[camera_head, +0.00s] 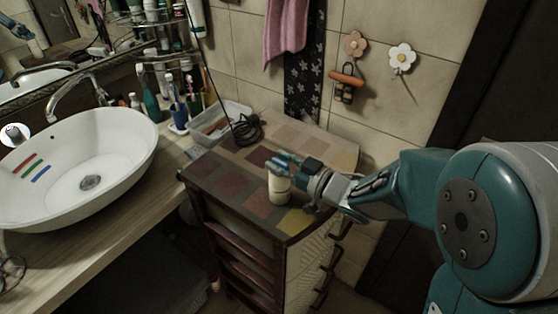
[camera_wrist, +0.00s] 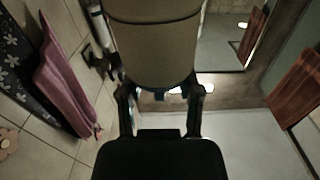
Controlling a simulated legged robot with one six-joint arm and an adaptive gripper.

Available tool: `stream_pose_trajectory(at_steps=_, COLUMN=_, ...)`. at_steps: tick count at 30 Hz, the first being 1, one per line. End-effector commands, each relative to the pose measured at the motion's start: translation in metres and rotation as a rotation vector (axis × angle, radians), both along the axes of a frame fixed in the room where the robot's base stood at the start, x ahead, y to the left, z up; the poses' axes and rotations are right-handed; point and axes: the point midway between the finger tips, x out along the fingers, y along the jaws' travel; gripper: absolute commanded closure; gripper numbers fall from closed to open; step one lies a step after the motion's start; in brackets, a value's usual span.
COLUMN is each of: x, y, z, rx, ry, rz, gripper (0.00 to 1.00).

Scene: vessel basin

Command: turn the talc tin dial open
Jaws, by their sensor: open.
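The talc tin (camera_head: 279,190) is a cream cylinder standing upright on the patchwork-topped cabinet, near its front edge. My gripper (camera_head: 284,162) is at the top of the tin, reaching in from the right. Its teal fingers cover the tin's top, so the dial is hidden in the head view. In the wrist view a large beige rounded body, which looks like the tin (camera_wrist: 155,52), fills the upper middle. My gripper (camera_wrist: 161,97) shows there with its two fingers apart, one on each side of that body. I cannot tell whether they touch it.
The cabinet top (camera_head: 225,168) has free room left of and behind the tin. A coiled black cable (camera_head: 247,129) and a white tray (camera_head: 221,120) lie farther back. A white basin (camera_head: 115,150) stands left. A pink towel (camera_head: 285,30) hangs on the tiled wall.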

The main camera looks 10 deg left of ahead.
Motion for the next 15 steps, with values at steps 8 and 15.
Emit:
stream_pose_trajectory(at_steps=8, x=0.0009, y=0.001, z=0.0, rx=0.0, ry=0.0, rz=-0.001, gripper=0.59)
stream_pose_trajectory(at_steps=15, x=0.0009, y=0.001, z=0.0, rx=0.0, ry=0.0, rz=-0.001, gripper=1.0)
